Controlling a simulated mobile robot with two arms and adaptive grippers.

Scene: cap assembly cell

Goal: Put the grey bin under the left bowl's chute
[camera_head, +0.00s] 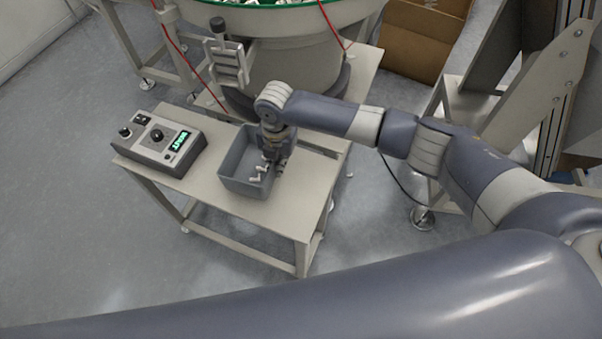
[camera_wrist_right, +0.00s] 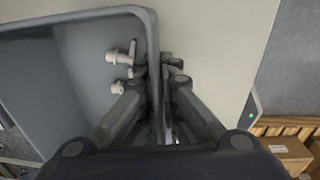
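The grey bin (camera_head: 240,186) is an open box standing on the small beige table, between the control box and my right arm. A few small pale parts (camera_wrist_right: 117,58) lie inside it. My right gripper (camera_head: 270,165) points down at the bin's right side. In the right wrist view its fingers (camera_wrist_right: 156,72) straddle the bin wall (camera_wrist_right: 152,40), one inside and one outside, closed up on it. A bowl (camera_head: 300,45) with a green rim stands behind, with a metal chute-like piece (camera_head: 228,64) at its front left, behind the bin. My left gripper is not in view.
A control box (camera_head: 160,140) with knobs and a green display sits left of the bin on the table (camera_head: 285,205). Red cables hang near the bowl. A cardboard box (camera_head: 420,40) stands on the floor at the back right. The table front is clear.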

